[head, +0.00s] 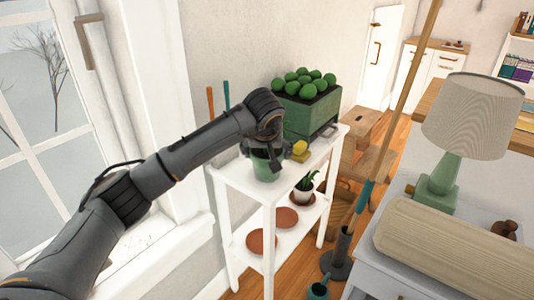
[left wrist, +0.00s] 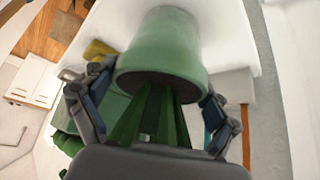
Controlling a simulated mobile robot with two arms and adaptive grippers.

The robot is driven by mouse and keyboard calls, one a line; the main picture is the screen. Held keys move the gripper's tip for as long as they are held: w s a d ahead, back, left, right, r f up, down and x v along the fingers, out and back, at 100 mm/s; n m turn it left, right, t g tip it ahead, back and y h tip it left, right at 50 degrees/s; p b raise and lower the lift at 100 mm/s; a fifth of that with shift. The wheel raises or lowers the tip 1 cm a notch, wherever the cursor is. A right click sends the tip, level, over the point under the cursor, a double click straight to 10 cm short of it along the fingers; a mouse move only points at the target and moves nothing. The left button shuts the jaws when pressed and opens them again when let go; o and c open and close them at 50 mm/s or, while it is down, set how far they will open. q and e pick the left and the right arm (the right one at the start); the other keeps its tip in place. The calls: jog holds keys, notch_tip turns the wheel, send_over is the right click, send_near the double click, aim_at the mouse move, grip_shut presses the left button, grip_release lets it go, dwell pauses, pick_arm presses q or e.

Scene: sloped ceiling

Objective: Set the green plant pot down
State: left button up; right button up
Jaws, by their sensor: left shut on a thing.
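The green plant pot (head: 266,166) is in the grip of my left gripper (head: 266,143), over the left front part of the white shelf's top (head: 233,173). In the left wrist view the pot (left wrist: 160,50) sits between the two fingers of the gripper (left wrist: 150,112), with its wide rim toward the palm. Its dark opening shows, with green leaf-like strips in front of it. The pot looks roughly upright. I cannot tell whether its base touches the shelf top. My right gripper is not in view.
A large green planter (head: 308,117) with round plants stands behind on the shelf top, with a yellow object (head: 300,151) close right of my gripper. Terracotta saucers (head: 262,241) and a small potted plant (head: 303,188) are on the lower shelf. A window is at left.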

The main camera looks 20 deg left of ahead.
pick_arm(q)
jog(key=o, duration=1.5)
jog(key=shift+f, duration=0.1)
jog(key=shift+o, duration=0.2)
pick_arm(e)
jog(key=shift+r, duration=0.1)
pick_arm(q)
jog(key=shift+s+r, duration=0.1)
jog(key=shift+r, duration=0.35)
jog(key=p+v, duration=0.1)
jog(key=v, duration=1)
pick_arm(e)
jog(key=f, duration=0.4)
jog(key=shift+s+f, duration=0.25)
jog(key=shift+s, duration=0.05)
pick_arm(q)
jog(key=shift+s+r, duration=0.15)
